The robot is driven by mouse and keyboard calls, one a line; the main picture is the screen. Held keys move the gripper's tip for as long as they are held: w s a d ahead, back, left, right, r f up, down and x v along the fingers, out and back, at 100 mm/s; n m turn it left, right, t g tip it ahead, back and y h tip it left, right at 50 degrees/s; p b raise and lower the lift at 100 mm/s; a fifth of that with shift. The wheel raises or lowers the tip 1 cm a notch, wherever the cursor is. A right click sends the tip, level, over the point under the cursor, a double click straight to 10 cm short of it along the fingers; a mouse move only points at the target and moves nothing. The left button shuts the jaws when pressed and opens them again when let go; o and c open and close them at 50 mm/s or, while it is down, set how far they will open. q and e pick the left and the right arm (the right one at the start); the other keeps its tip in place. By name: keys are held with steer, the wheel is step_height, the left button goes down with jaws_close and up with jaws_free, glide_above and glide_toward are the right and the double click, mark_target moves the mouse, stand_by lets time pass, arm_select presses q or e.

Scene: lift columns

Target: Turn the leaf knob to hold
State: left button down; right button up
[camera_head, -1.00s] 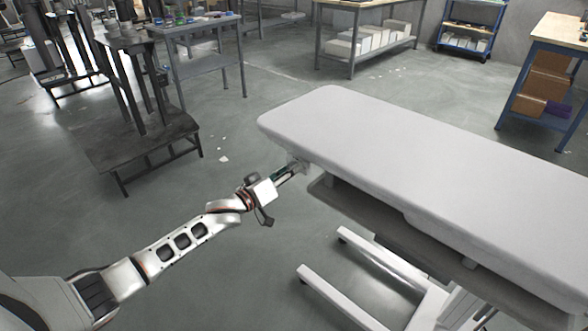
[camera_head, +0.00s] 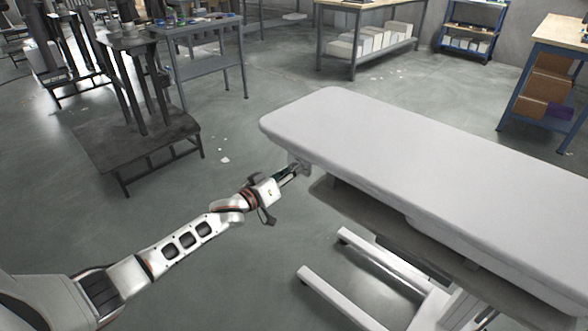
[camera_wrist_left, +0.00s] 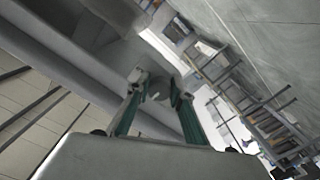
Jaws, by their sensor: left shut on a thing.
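The white padded table (camera_head: 420,180) stands on a white frame at the right of the head view. My left gripper (camera_head: 299,168) is at its near left end, just under the edge of the top. A small pale part, which seems to be the leaf knob, is at the fingertips and mostly hidden there. In the left wrist view, the fingers of my left gripper (camera_wrist_left: 160,88) reach up to a grey rounded knob (camera_wrist_left: 165,78) under the table and are shut on it. Its markings cannot be read. My right gripper is not in view.
A dark bench with columns (camera_head: 140,145) stands at the left. A grey worktable (camera_head: 200,28) and wooden-topped benches stand at the back. The table's white foot bars (camera_head: 335,300) lie on the floor below.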

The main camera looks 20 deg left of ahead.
arm_select(q)
steer(key=shift+r+m+p, duration=0.1)
steer(key=shift+m+p, duration=0.2)
steer(key=shift+m, duration=0.8)
steer(key=m, duration=0.2)
steer(key=shift+m, duration=0.4)
steer(key=m, duration=0.2)
steer(key=shift+a+m+p, duration=0.1)
steer(key=shift+m+p, duration=0.3)
steer(key=m, duration=0.5)
steer(key=shift+m, duration=1.2)
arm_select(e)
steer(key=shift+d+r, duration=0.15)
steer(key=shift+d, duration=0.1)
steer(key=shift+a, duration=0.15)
